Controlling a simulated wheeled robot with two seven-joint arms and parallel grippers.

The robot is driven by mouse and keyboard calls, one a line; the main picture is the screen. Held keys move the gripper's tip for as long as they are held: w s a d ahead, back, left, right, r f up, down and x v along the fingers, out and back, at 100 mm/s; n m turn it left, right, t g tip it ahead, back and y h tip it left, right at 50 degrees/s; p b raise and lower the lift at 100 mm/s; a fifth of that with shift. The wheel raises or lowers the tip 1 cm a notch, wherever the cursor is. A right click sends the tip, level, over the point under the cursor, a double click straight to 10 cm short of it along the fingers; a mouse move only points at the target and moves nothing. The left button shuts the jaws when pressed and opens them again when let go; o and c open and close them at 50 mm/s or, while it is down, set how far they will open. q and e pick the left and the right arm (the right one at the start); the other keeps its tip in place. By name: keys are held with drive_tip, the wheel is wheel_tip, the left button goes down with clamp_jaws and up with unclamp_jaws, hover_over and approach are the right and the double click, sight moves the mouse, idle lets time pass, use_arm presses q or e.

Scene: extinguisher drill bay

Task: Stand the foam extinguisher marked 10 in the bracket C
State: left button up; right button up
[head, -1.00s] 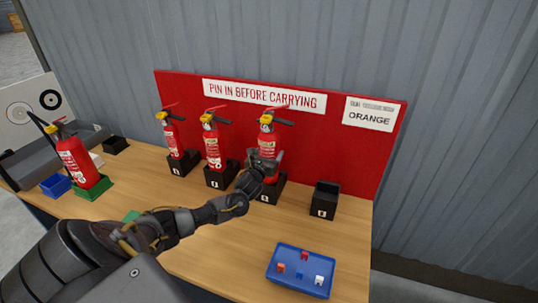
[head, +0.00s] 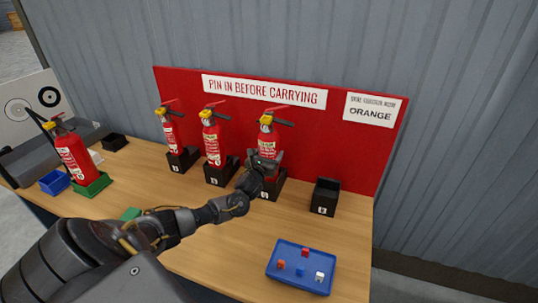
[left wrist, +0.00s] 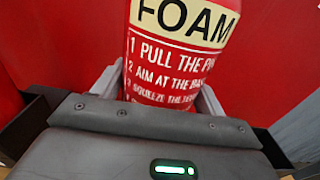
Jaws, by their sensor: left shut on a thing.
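My left gripper (head: 265,164) is shut on a red foam extinguisher (head: 267,141) at the third black bracket (head: 276,188) from the left. The extinguisher stands upright, with its lower end at the bracket; the arm hides part of both, so I cannot tell whether it is fully seated. In the left wrist view the extinguisher (left wrist: 180,45) shows the word FOAM between the jaws (left wrist: 158,95). Its number is not visible, and the bracket's letter is too small to read. My right gripper is not in view.
Two other extinguishers (head: 171,131) (head: 211,138) stand in black brackets to the left. An empty black bracket (head: 324,197) is to the right. Another extinguisher (head: 73,156) stands in a green holder (head: 92,187) at far left. A blue tray (head: 285,286) with small blocks lies in front.

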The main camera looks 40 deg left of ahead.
use_arm(q)
drive_tip(key=shift+w+f+b, duration=0.1)
drive_tip(key=shift+f+b, duration=0.3)
drive_tip(key=shift+b, duration=0.1)
idle(0.8)
drive_tip(key=o, duration=1.5)
drive_tip(key=shift+s, duration=0.2)
drive_tip(key=shift+o, duration=0.2)
drive_tip(key=b+v, duration=0.1)
drive_tip(key=v, duration=0.9)
drive_tip(key=shift+s+d+f, duration=0.15)
drive_tip(key=shift+s+d, duration=0.05)
drive_tip(key=shift+s, duration=0.15)
